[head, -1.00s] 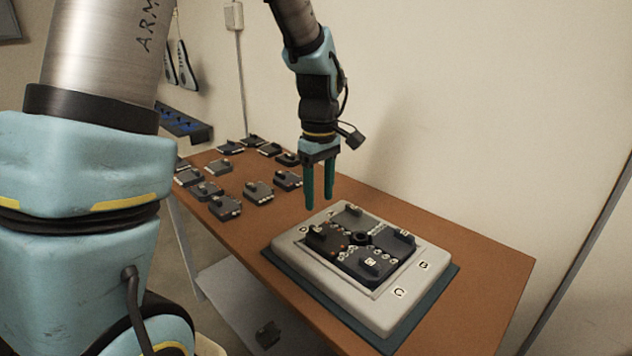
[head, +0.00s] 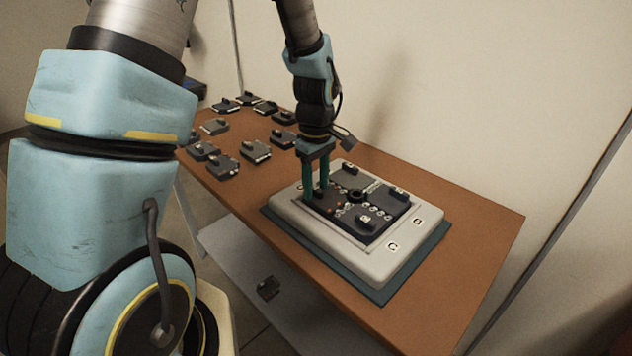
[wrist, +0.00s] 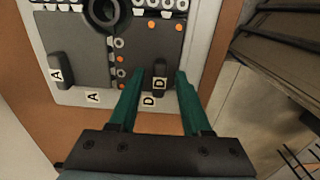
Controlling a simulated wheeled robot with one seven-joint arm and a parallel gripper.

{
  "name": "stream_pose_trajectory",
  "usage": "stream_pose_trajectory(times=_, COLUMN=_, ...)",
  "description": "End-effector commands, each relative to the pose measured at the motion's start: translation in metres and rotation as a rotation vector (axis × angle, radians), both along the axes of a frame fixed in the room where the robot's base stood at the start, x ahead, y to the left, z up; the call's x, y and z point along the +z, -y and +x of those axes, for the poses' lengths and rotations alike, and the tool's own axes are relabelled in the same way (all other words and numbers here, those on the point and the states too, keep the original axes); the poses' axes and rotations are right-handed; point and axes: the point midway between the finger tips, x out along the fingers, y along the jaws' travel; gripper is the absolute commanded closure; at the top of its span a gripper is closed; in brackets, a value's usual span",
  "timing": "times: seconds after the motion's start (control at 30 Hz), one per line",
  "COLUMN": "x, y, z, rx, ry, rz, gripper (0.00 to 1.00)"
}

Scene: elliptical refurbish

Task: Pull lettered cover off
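A grey-white unit (head: 352,249) on the table holds several dark lettered covers with upright handles around a central black ring (head: 357,196). My gripper (head: 315,190) is lowered at the unit's left corner. In the wrist view its green fingers (wrist: 158,77) are open, one on either side of the black handle (wrist: 161,70) of the cover marked D. Gaps show between the handle and both fingers. The A cover's handle (wrist: 57,72) stands to the left. In the head view my fingers partly hide the D cover.
The unit sits on a dark teal mat (head: 375,293) on the brown table (head: 470,235). Several similar loose dark modules (head: 256,151) lie at the table's far left. Another (head: 268,288) lies on the lower shelf (head: 245,262). The table's right end is clear.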

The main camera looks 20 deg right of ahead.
Motion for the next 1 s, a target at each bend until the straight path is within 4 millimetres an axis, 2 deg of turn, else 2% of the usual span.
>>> stream_pose_trajectory(times=0.07, x=0.0001, y=0.0001, z=0.0, rx=0.0, ry=0.0, rz=0.0, gripper=0.62)
stream_pose_trajectory(times=0.4, x=0.0003, y=0.0, z=0.0001, rx=0.0, ry=0.0, rz=0.0, gripper=1.0)
stream_pose_trajectory(times=0.73, x=0.0003, y=0.0, z=0.0001, rx=0.0, ry=0.0, rz=0.0, gripper=1.0)
stream_pose_trajectory(times=0.77, x=0.0003, y=0.0, z=0.0001, rx=0.0, ry=0.0, rz=0.0, gripper=0.84)
stream_pose_trajectory(times=0.9, x=0.0003, y=-0.0001, z=0.0, rx=0.0, ry=0.0, rz=0.0, gripper=1.0)
stream_pose_trajectory(times=1.0, x=0.0003, y=-0.0001, z=0.0, rx=0.0, ry=0.0, rz=0.0, gripper=1.0)
